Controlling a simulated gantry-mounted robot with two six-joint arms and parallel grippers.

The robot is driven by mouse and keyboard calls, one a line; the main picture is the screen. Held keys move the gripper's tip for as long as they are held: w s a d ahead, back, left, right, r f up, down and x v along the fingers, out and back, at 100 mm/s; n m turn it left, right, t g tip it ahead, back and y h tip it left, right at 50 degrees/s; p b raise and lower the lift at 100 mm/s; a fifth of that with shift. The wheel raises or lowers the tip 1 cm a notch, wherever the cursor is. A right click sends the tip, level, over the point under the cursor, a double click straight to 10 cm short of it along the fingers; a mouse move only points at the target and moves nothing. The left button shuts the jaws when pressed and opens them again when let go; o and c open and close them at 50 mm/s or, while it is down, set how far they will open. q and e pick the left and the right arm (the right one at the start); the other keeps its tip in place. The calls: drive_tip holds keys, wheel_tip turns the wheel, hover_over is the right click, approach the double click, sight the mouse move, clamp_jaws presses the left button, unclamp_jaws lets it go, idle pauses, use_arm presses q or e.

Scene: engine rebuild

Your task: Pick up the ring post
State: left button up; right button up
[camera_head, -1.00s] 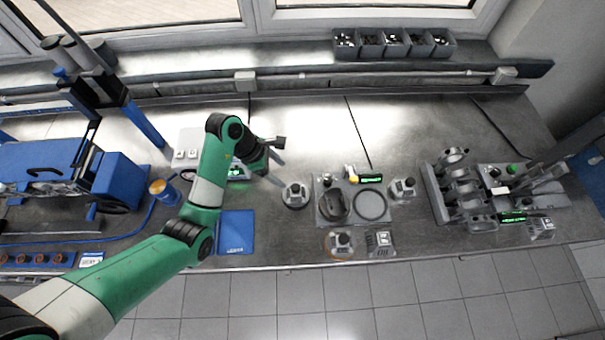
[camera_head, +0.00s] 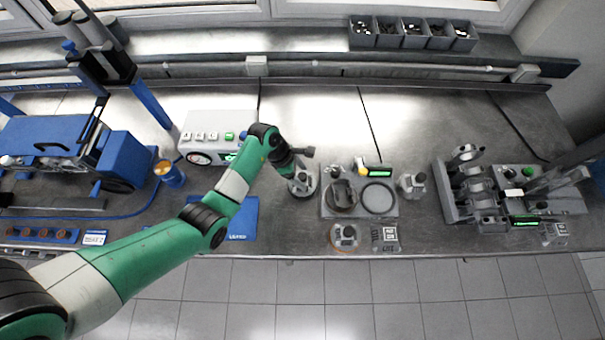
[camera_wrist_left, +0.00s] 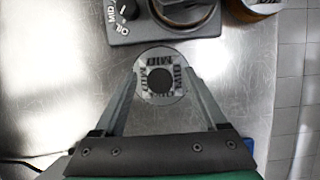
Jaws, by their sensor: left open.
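A ring post marked MID, with a dark centre knob on a round metal base, stands on the bench just left of the ring fixture; it shows in the head view (camera_head: 302,188) and in the wrist view (camera_wrist_left: 160,60). My left gripper (camera_head: 299,177) is above it, pointing down. In the wrist view the two open fingers (camera_wrist_left: 160,80) lie on either side of the post's block, with nothing gripped. Whether they touch the post, I cannot tell. My arm partly hides the post in the head view. My right gripper is not in view.
The grey ring fixture (camera_head: 360,212) stands right of the post, close to it. A similar post (camera_head: 411,184) is on its right, one with an orange ring (camera_head: 344,237) in front, and a square block (camera_head: 385,237) beside that. A blue pad (camera_head: 243,220) lies left.

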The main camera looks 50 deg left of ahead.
use_arm(q)
drive_tip(key=shift+w+d+f, duration=0.1)
drive_tip(key=shift+f, duration=0.35)
clamp_jaws()
drive_tip(key=shift+f, duration=0.1)
idle(1.0)
